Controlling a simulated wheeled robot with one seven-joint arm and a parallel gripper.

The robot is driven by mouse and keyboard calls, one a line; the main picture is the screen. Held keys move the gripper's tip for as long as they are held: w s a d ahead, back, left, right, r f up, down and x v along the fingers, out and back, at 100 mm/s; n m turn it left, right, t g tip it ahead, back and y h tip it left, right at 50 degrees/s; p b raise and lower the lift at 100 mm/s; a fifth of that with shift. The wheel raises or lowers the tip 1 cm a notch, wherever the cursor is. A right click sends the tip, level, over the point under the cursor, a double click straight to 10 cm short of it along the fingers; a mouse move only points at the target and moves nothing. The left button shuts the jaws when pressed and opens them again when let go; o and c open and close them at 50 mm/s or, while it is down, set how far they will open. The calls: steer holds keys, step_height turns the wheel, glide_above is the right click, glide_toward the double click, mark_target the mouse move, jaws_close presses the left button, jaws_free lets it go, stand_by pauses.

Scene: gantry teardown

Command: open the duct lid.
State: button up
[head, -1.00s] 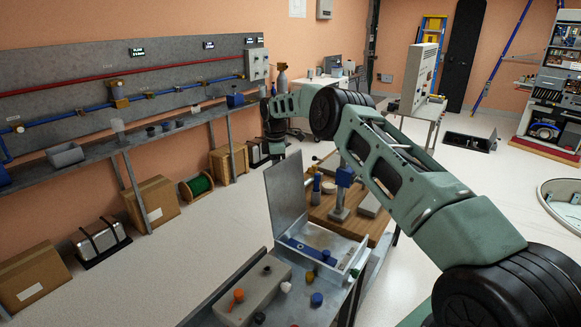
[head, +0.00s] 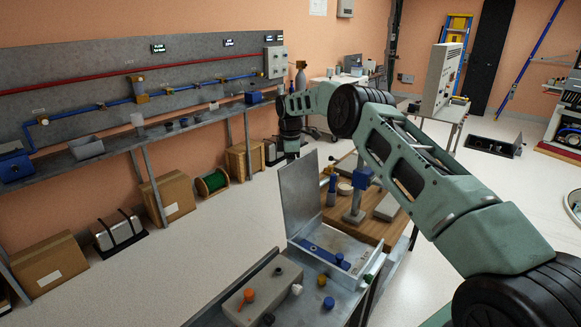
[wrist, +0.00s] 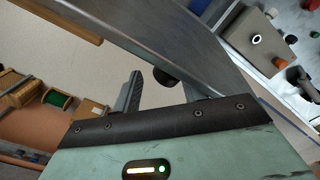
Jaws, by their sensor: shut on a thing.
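The duct lid (head: 299,196) is a flat grey panel standing nearly upright at the back left edge of a shallow open grey duct box (head: 347,283). A blue bar lies inside the box. My gripper (head: 291,151) is behind the lid's upper part in the head view, and its fingertips are mostly hidden there. In the wrist view the lid is a grey metal strip (wrist: 155,36) seen close up. My gripper (wrist: 150,82) is shut on the lid, with a dark round knob between finger and panel. The exact contact is partly hidden.
A grey block with an orange knob (head: 249,295) and several loose caps lie in front of the box on the bench. A blue-topped stand (head: 357,195) is on the wooden board behind.

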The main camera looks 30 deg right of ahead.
steer(key=shift+d+f, duration=0.15)
steer(key=shift+f, duration=0.1)
step_height(320, 180, up, 18)
steer(key=p, duration=0.2)
steer(key=shift+a, duration=0.2)
steer(key=shift+f, duration=0.1)
stand_by(0.4)
